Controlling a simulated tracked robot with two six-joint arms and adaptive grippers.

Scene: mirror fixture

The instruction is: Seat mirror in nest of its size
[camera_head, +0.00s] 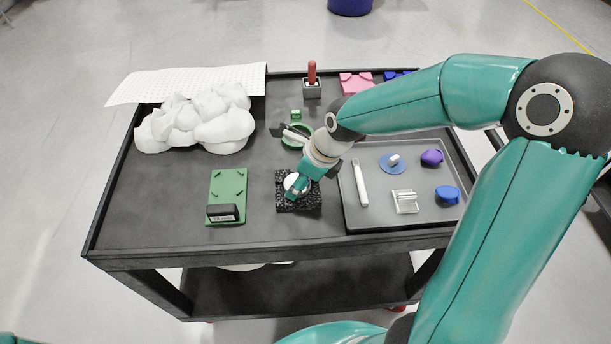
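A pale round piece (291,181), which looks like the mirror, lies on a black foam pad (284,203) at the middle front of the cart top. My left gripper is out of view.
A grey tray (352,220) at right holds a white stick, a blue disc, a clear piece and purple and blue lumps. White crumpled cloth (205,125) fills the back left. A green ring (286,141), red-handled tool (312,75) and pink block (355,83) stand behind.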

